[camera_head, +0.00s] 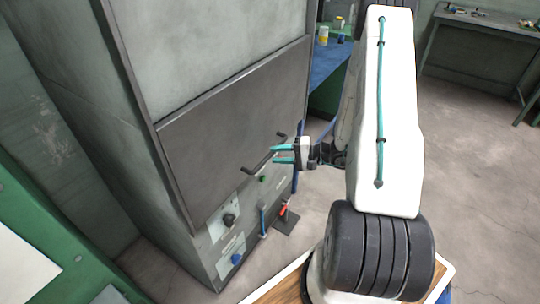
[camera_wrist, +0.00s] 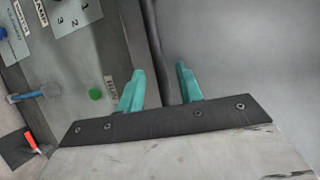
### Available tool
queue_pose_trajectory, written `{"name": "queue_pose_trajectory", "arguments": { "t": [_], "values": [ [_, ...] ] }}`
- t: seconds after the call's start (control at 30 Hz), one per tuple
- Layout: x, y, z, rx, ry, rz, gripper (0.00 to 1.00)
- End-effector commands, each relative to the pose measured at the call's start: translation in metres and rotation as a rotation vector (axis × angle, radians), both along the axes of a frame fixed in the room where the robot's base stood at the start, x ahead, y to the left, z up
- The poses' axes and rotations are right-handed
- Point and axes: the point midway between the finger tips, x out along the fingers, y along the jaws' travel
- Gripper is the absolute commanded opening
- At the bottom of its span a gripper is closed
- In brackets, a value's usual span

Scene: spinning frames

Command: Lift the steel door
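The steel door (camera_head: 205,135) is a dark grey panel on the front of a tall grey cabinet. It sits flush in its frame above the control panel. A dark bar handle (camera_head: 262,160) stands out from the door's lower part. My gripper (camera_head: 277,154) is at the handle, its two teal fingers parted. In the wrist view the dark handle bar (camera_wrist: 160,50) runs between the parted fingers of my gripper (camera_wrist: 163,75). A gap shows beside the bar; I cannot tell whether either finger touches it.
Below the door is a control panel with a black knob (camera_head: 229,219), a blue knob (camera_head: 237,259) and a green button (camera_wrist: 95,94). A red-handled tool (camera_head: 284,209) is at the cabinet's lower right. A blue bench (camera_head: 328,62) stands behind. Open floor lies at right.

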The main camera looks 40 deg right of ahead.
Motion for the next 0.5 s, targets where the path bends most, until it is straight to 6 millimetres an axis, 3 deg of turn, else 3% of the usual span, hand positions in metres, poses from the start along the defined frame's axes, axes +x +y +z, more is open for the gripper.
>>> {"name": "queue_pose_trajectory", "arguments": {
  "t": [0.2, 0.5],
  "values": [
    [0.019, 0.019, -0.005, 0.000, 0.001, 0.003, 0.36],
    [0.024, 0.023, -0.006, 0.001, 0.001, 0.001, 0.36]
  ]
}}
